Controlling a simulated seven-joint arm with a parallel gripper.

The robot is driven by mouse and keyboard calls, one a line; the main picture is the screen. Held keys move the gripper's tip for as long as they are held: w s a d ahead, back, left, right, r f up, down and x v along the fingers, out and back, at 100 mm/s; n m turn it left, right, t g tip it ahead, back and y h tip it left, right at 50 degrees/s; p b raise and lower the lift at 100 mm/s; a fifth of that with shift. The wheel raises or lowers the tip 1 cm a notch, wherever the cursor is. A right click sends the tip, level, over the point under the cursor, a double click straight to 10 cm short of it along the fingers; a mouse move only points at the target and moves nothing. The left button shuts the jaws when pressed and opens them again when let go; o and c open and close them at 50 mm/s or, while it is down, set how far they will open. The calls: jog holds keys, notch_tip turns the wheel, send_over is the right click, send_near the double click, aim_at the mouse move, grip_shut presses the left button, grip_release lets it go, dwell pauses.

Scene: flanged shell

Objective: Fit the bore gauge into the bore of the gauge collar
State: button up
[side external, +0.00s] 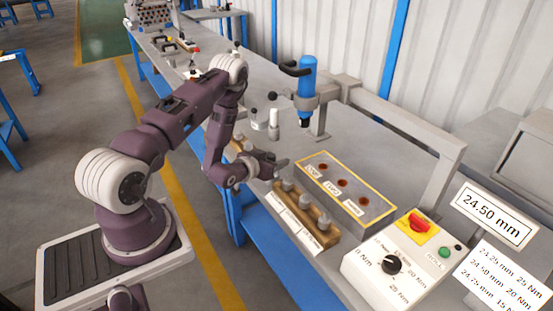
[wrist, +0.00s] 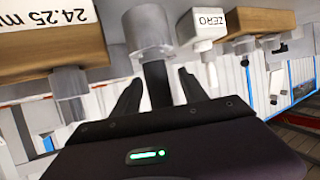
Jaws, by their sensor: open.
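The stem joins a wider grey cylinder (wrist: 148,38); I cannot tell whether this is the bore gauge or the gauge collar. Contact with the fingers is not clear. A wooden block labelled 24.25 mm (wrist: 45,40) is beside it at left. A white block marked ZERO (wrist: 205,28) is at right.
A grey box (side external: 345,190) with a yellow border and three reddish holes lies right of the rack. A blue tool (side external: 306,82) stands behind. A white control box (side external: 398,262) is at front right. A sign (side external: 492,215) reads 24.50 mm.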

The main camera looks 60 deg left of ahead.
jog(key=v, duration=0.5)
jog(key=shift+s+d+r, duration=0.1)
jog(key=shift+s, duration=0.2)
